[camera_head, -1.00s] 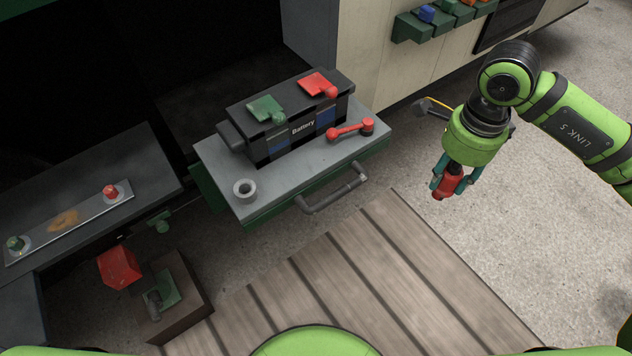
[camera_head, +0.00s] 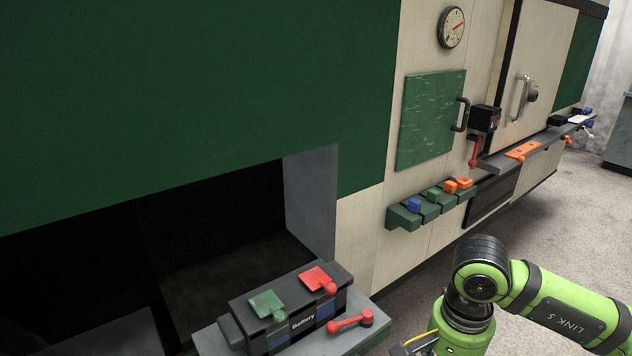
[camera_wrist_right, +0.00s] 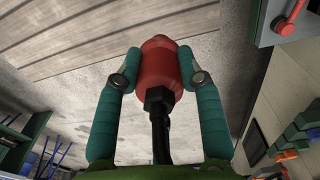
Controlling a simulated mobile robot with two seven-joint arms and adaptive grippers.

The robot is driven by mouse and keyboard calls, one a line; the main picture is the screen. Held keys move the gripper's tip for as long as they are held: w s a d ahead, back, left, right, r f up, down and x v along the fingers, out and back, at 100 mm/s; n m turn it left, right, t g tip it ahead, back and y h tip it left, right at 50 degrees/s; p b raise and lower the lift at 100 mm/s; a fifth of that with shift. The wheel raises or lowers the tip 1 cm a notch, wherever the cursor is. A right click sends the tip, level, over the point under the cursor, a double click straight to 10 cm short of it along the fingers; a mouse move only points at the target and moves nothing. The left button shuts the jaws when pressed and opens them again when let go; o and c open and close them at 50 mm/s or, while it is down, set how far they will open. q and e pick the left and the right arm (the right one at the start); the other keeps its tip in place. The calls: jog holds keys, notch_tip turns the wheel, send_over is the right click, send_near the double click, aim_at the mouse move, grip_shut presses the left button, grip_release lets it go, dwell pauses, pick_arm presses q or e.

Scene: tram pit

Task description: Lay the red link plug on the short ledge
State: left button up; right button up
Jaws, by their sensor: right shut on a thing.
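The red link plug (camera_wrist_right: 158,60) is in the right wrist view, a red rounded body with a black hex collar and a dark stem towards the wrist. My right gripper (camera_wrist_right: 159,72) is shut on it, one teal finger on each side. In the head view only my right arm shows at lower right; gripper and plug are below the frame. A grey ledge (camera_head: 493,165) runs along the wall at right, with an orange plate (camera_head: 522,150) on it. I cannot tell whether it is the short ledge. My left gripper is not in view.
Green wall bins (camera_head: 403,219) hold blue and orange pieces. A black box with a red lever (camera_head: 474,152) is beside the grey ledge. The battery (camera_head: 300,322) sits on a grey tray (camera_head: 375,335) at the bottom. Floor is open at right.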

jog(key=r+n, duration=0.1)
jog(key=n, duration=0.1)
jog(key=a+r+n+p, duration=0.1)
jog(key=n, duration=0.1)
jog(key=shift+s+r, duration=0.2)
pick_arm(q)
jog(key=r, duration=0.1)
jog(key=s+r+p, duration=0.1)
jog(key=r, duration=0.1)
pick_arm(e)
jog(key=n, duration=0.2)
jog(key=r+n, duration=0.1)
jog(key=shift+s+a+n, duration=0.2)
jog(key=shift+a+n, duration=0.2)
